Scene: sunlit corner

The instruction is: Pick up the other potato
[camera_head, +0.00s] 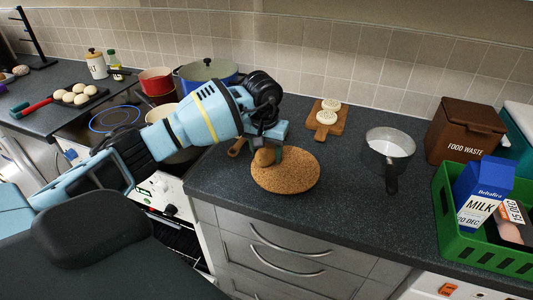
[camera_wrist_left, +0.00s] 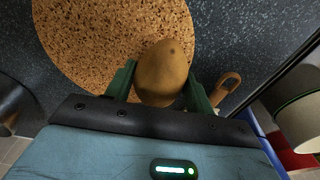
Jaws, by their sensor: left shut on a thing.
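A brown potato (camera_head: 264,157) is between the fingers of my left gripper (camera_head: 270,157), over the left edge of a round cork mat (camera_head: 295,178). In the left wrist view the potato (camera_wrist_left: 164,72) sits between the two green fingers of the left gripper (camera_wrist_left: 164,84), which are shut on it. The cork mat (camera_wrist_left: 90,45) lies beneath and beside it there. I cannot tell whether the potato touches the mat. No second potato is clear in these views. My right gripper is not in view.
A board with two pale round items (camera_head: 326,120) lies behind the mat, and a saucepan (camera_head: 389,145) stands to the right. A green crate (camera_head: 447,225) with a milk carton (camera_head: 485,192) and a food waste bin (camera_head: 463,130) are further right. Pots (camera_head: 207,72) stand left.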

